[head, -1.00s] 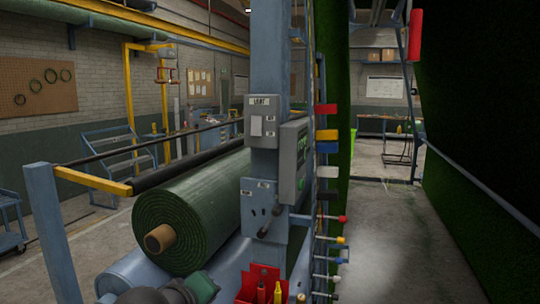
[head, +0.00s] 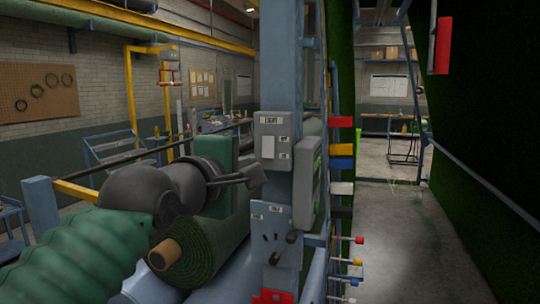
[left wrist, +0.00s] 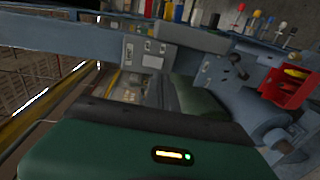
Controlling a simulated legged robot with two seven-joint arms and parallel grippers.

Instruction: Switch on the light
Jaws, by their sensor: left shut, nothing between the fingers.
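A grey box (head: 285,140) with a label at its top that seems to read LIGHT is fixed to the blue-grey column (head: 279,80) in the head view. A pale plate (head: 267,147) sits on its left half, with small labels on the right. My left gripper (head: 252,178) is shut and empty, its tip just left of the box's lower left corner. I cannot tell whether it touches. In the left wrist view the column lies sideways and a pale box (left wrist: 141,52) shows on it; the fingers are not clearly visible there. My right gripper is not in view.
A turf roll (head: 205,255) lies below my left arm. The aisle (head: 400,240) at right is clear.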

